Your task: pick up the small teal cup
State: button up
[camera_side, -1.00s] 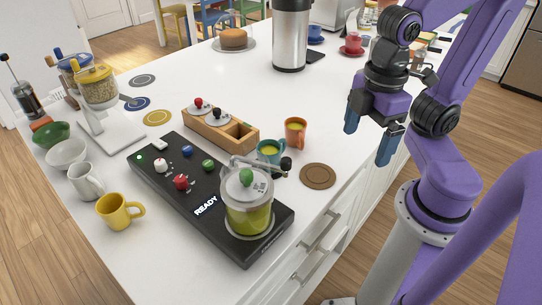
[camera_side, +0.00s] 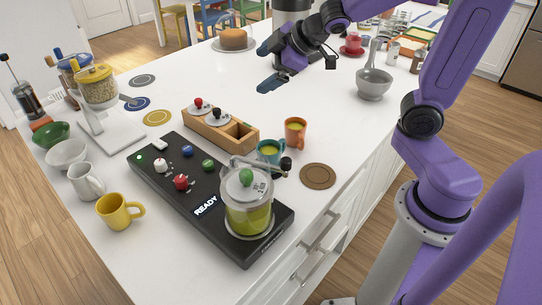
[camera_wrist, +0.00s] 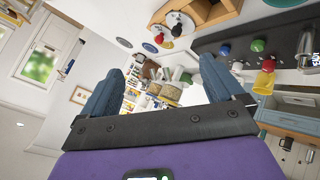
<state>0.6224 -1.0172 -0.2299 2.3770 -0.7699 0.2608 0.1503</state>
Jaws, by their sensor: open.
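The small teal cup (camera_side: 268,152) stands upright on the white counter, with yellow-green liquid inside. It is just behind the glass pot (camera_side: 247,205), whose lid and dark-knobbed handle overlap it in the side view. An orange cup (camera_side: 295,131) stands close behind it to the right. My gripper (camera_side: 268,68) is open and empty, raised above the counter well behind the cup, its fingers pointing left. Both blue fingers show spread apart in the wrist view (camera_wrist: 160,68). I cannot make out the teal cup in the wrist view.
A wooden holder (camera_side: 230,138) is left of the cups, and a black control box (camera_side: 195,180) lies in front. A brown coaster (camera_side: 318,176) is to the right. A grey mortar (camera_side: 374,85) stands at the back right. Counter between orange cup and mortar is clear.

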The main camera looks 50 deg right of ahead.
jog(key=w+d+f+n+y, duration=0.25)
jog(key=w+d+y, duration=0.2)
jog(key=d, duration=0.35)
jog(key=s+g+y, duration=0.5)
jog(key=s+y, duration=0.2)
jog(key=s, duration=1.1)
send_near(260, 155)
jog(key=shift+w+a+f+n+t, duration=0.1)
jog(key=shift+f+n+t, duration=0.05)
jog(key=shift+f, duration=0.2)
jog(key=shift+w+a+f+n+t, duration=0.1)
jog(key=shift+f+t, duration=0.05)
jog(key=shift+f, duration=0.2)
jog(key=shift+h, duration=0.25)
jog(key=shift+x, duration=2.8)
jog(key=shift+w+r, duration=0.1)
jog(key=shift+r, duration=0.05)
jog(key=shift+c, duration=0.3)
